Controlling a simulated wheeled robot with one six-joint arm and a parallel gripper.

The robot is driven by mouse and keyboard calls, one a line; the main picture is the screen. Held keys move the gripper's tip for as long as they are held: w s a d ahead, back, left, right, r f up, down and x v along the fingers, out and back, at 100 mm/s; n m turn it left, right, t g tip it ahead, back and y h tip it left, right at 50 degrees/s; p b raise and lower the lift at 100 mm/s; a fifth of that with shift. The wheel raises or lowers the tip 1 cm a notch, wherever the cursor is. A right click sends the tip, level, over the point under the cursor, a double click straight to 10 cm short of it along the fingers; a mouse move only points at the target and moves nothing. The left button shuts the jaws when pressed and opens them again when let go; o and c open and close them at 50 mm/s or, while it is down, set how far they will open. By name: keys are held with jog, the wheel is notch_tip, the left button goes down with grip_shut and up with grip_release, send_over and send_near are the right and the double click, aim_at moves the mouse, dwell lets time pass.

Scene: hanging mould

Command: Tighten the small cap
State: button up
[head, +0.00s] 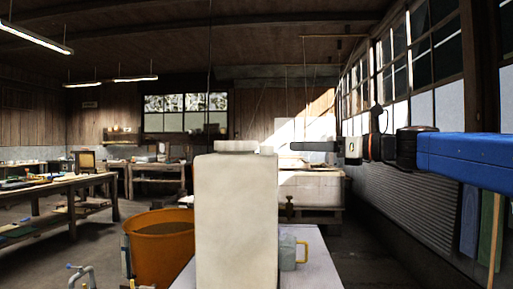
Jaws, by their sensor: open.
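A tall cream block (235,220), which looks like the mould, stands upright in the middle of the head view. A low, flat piece (236,146) of similar colour shows above its top edge; I cannot tell whether this is the small cap. My gripper (297,146) reaches in from the right at about the height of that piece. Its dark jaws point left and are seen edge-on, open with nothing visible between them. A short gap in the picture separates them from the flat piece. The block's far side is hidden.
An orange bucket (162,246) stands left of the block. A clear jug with a yellow handle (290,252) is on the pale tabletop (312,272) to the right. Thin cords (209,80) hang from the ceiling. A long workbench (60,186) lies left, with open floor before it.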

aim_at(267, 150)
jog(key=x, duration=1.7)
jog(key=c, duration=1)
